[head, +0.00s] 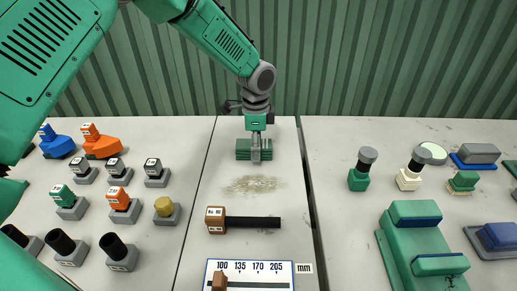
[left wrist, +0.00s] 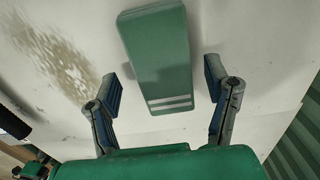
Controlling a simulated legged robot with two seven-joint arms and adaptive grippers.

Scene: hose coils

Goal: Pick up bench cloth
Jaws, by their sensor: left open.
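The bench cloth (head: 243,150) is a folded green pad lying on the middle strip of the bench, near its back edge. In the left wrist view the cloth (left wrist: 157,50) shows two pale stripes near its closer end. My left gripper (head: 256,156) points down over the cloth and hides its middle in the head view. In the left wrist view its two fingers (left wrist: 163,78) are spread apart, one on each side of the cloth's striped end, with gaps to both sides. I cannot tell how high the fingertips are. My right gripper is not in view.
A pale brown stain (head: 254,184) marks the bench in front of the cloth. A brown-headed black tool (head: 252,222) and a scale board (head: 282,267) lie nearer. Several fittings stand at left; a green fixture (head: 415,240) stands at right. A green corrugated wall (head: 400,60) rises behind.

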